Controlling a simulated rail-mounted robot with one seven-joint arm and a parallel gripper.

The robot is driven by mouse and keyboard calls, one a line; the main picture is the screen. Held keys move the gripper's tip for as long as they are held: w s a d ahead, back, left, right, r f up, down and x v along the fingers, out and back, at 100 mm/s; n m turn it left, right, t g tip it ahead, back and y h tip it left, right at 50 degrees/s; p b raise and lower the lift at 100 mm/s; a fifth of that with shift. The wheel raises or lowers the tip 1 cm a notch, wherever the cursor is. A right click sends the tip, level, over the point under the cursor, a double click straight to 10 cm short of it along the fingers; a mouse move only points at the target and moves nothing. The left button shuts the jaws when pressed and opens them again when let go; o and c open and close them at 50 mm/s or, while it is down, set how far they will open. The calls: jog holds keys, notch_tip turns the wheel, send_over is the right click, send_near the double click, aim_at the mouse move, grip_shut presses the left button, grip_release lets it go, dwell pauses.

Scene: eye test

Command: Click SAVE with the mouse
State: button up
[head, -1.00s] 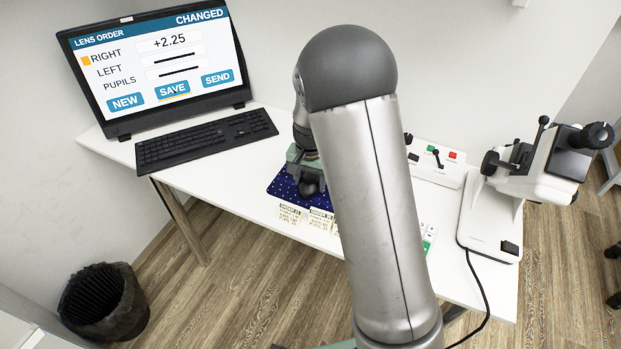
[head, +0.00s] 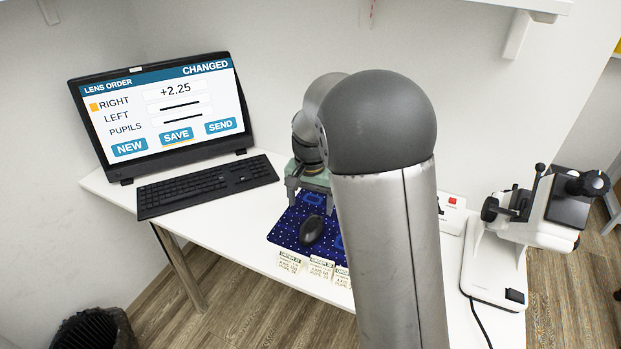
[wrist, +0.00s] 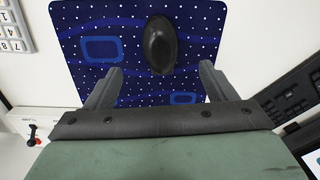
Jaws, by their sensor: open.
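The black mouse (head: 312,230) lies on a dark blue dotted mat (head: 283,232) on the white desk. My gripper (head: 308,200) is open and empty, above the mat and behind the mouse, clear of it. In the wrist view, the mouse (wrist: 160,45) shows beyond my spread fingers (wrist: 163,70), whole and untouched. The monitor (head: 160,105) shows a LENS ORDER page headed CHANGED, with RIGHT at +2.25. LEFT and PUPILS show dashes. The SAVE button (head: 176,136) has an orange underline and sits between NEW and SEND. I cannot make out a pointer.
A black keyboard (head: 208,189) lies left of the mat. Printed order cards (head: 291,263) line the desk's front edge. A white lens instrument (head: 495,268) stands at the right. My arm hides the desk's middle right. A dark bin (head: 92,335) stands on the floor.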

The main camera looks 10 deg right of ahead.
notch_tip(320, 180, up, 8)
jog(key=shift+f, duration=0.25)
jog(key=s+d+n+p, duration=0.1)
jog(key=s+n+p, duration=0.3)
jog(key=s, duration=2.3)
jog(key=n, duration=0.2)
jog(key=shift+s+r+n, duration=0.25)
jog(key=shift+r+n, duration=0.05)
grip_shut()
